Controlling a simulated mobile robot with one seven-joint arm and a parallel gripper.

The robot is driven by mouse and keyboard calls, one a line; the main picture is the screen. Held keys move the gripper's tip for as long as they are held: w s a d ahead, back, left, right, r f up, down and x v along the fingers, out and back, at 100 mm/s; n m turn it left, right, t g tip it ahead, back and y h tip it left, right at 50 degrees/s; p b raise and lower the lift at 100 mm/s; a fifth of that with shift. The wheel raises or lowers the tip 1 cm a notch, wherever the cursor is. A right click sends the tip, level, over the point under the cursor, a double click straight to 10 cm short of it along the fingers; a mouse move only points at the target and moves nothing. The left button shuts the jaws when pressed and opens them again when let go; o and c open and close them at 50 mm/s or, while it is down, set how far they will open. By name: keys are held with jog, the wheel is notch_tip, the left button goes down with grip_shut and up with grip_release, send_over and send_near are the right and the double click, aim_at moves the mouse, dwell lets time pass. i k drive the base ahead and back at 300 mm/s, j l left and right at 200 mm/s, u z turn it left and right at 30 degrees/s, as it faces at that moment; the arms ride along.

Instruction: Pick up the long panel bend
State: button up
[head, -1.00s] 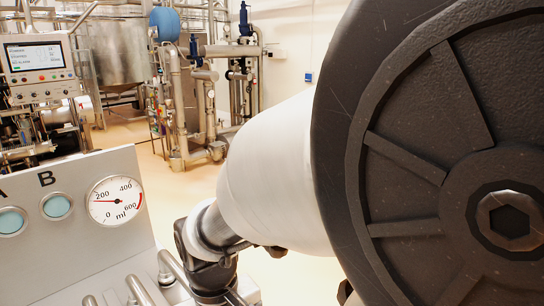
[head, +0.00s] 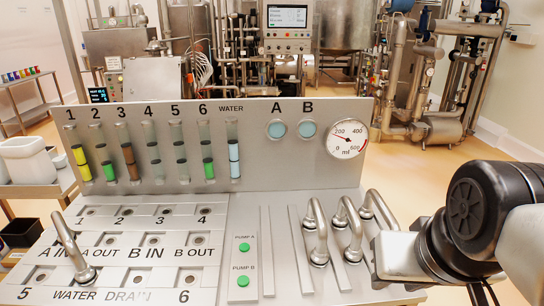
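Three bent metal tubes stand in the slotted rack at the right of the panel: a left one (head: 317,235), a middle one (head: 349,228) and a right one (head: 379,208). Another bend (head: 70,248) stands on the port field at the left. I cannot tell by length which is the long panel bend. My arm comes in from the right. A silver block at its end, seemingly my gripper (head: 395,257), is just right of the rack bends, apart from the left one. Its fingers are not distinguishable, so I cannot see whether it is open or holds anything.
The sloped panel (head: 215,140) carries coloured sight tubes, two round windows and a gauge (head: 347,139). Two green pump buttons (head: 244,247) sit left of the rack. White containers (head: 28,160) stand at the left. Pipework and tanks fill the back; floor is clear at right.

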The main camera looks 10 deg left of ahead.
aim_at(86, 274)
jog(key=u, duration=0.45)
jog(key=k+j+u, duration=0.1)
jog(key=u, duration=0.4)
jog(key=j+u, duration=0.15)
jog(key=u, duration=0.3)
jog(key=j+u, duration=0.1)
jog(key=u, duration=0.35)
jog(key=i+j+z, duration=0.35)
jog(key=i+j, duration=0.2)
jog(key=i+j+z, duration=0.2)
jog(key=j, duration=0.2)
jog(key=i+j+z, duration=0.2)
jog(key=j, duration=0.2)
jog(key=i+j+z, duration=0.15)
jog(key=j, duration=0.25)
jog(key=i+j+z, duration=0.2)
jog(key=j, duration=0.25)
jog(key=i, duration=0.1)
